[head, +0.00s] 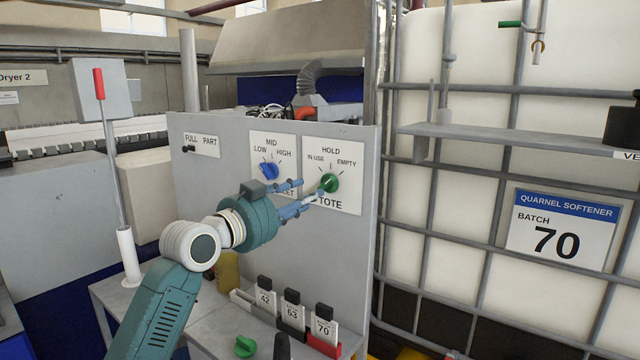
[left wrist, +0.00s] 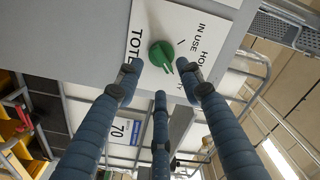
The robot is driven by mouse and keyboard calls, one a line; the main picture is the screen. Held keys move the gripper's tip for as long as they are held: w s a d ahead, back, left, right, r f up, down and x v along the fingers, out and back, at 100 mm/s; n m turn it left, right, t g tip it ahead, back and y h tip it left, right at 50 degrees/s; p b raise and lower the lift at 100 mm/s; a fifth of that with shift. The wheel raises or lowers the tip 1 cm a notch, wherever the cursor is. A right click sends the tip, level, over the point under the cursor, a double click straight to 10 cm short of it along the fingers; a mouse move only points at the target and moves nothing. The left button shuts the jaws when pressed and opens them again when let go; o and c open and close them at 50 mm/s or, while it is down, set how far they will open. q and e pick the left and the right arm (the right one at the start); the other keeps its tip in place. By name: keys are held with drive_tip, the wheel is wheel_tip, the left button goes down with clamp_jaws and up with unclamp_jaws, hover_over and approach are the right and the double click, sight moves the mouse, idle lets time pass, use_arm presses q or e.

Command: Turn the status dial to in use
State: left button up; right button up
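The status dial is a green knob (head: 329,182) on a white plate marked HOLD, IN USE, EMPTY and TOTE, on the upright grey panel. It also shows in the left wrist view (left wrist: 160,57), where its pointer appears turned toward the EMPTY side, away from the IN USE mark. My left gripper (head: 304,193) is in front of the panel with its blue fingers spread and nothing between them. In the left wrist view its fingertips (left wrist: 165,84) lie around and below the knob; contact cannot be told. A finger covers the EMPTY label there. My right gripper is not in view.
A blue dial (head: 268,171) marked LOW, MID and HIGH sits just left of the status dial. Tagged holders (head: 292,308) stand on the ledge below. A caged white tank (head: 460,190) with a shelf (head: 520,140) is at the right.

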sight(324, 188)
use_arm(q)
drive_tip(key=p+x, duration=0.1)
drive_tip(key=x, duration=0.2)
drive_tip(key=shift+w+d+r, duration=0.15)
drive_tip(key=shift+w+d, duration=0.05)
drive_tip(key=shift+d, duration=0.1)
drive_tip(key=x, duration=0.2)
drive_tip(key=shift+w+d+f+p, duration=0.1)
drive_tip(key=shift+w+f+p, duration=0.1)
drive_tip(key=shift+w+p, duration=0.15)
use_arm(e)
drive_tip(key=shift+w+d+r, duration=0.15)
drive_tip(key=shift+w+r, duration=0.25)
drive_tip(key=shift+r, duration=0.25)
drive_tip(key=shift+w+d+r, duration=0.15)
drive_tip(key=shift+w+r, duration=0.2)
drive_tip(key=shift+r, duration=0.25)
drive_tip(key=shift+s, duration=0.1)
use_arm(q)
clamp_jaws()
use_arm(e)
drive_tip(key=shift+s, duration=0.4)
